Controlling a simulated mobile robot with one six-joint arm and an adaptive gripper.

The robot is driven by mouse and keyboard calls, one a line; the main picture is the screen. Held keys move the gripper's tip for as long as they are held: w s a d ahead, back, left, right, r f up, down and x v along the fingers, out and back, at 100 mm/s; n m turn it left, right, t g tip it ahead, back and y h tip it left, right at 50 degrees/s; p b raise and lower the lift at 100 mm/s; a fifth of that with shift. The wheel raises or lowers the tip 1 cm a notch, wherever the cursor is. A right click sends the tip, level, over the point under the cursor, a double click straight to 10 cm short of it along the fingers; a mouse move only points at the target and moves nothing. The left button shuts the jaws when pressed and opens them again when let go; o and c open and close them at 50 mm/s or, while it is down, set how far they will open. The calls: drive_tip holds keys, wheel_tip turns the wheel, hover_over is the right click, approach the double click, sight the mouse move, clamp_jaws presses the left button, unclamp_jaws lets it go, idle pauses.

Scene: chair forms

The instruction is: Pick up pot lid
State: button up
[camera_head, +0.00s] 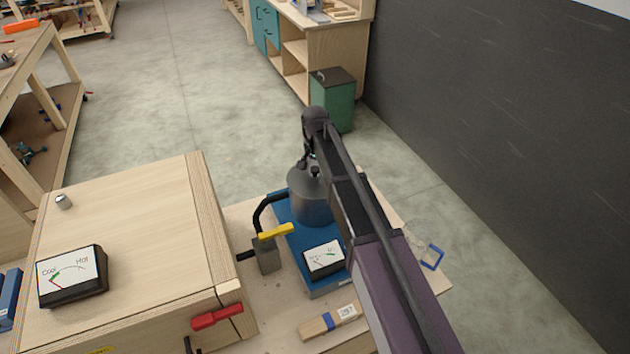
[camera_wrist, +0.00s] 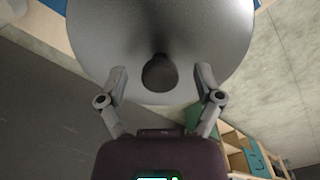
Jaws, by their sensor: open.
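The pot lid (camera_wrist: 205,38) is a grey metal dome with a dark round knob (camera_wrist: 160,73), filling the upper middle of the wrist view. My gripper (camera_wrist: 162,74) is open, with one finger on each side of the knob; I cannot tell whether either touches it. In the head view the lid (camera_head: 303,180) sits on top of a grey metal pot (camera_head: 311,209), partly hidden by my arm. My gripper (camera_head: 308,158) is at the lid's top there, its fingers small and partly hidden.
The pot stands on a blue base (camera_head: 292,238) with a white gauge (camera_head: 324,258). A yellow-handled valve (camera_head: 275,232) with a black hose is close on its left. A wooden box (camera_head: 130,240) stands further left, bearing a Cool/Hot gauge (camera_head: 71,275). A dark wall (camera_head: 510,120) is at right.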

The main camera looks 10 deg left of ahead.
drive_tip(key=shift+c, duration=0.2)
idle(0.3)
clamp_jaws()
drive_tip(key=shift+r, duration=0.15)
wheel_tip(320, 180, up, 3)
drive_tip(key=p, duration=0.2)
drive_tip(key=shift+f+p, duration=0.2)
drive_tip(key=shift+p, duration=0.2)
drive_tip(key=s+a+r+p, duration=0.2)
drive_tip(key=s, duration=1.3)
drive_tip(key=shift+s, duration=0.4)
drive_tip(key=shift+r, duration=0.1)
